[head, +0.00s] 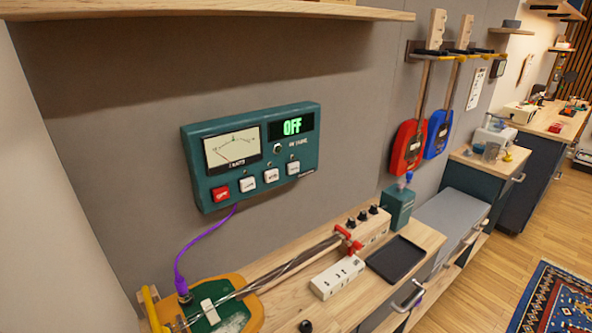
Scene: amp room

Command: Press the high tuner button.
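A teal tuner box (310,146) is fixed to the grey wall at the centre left. The white buttons' labels are too small to read surely. Neither of my grippers is in view.
A purple cable (204,235) runs from the tuner to an orange and green stringed instrument (226,313) on the wooden bench (285,308). A white power strip (337,277) and black tray (397,259) lie on the bench. A wooden shelf (210,12) overhangs above. The space before the tuner looks clear.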

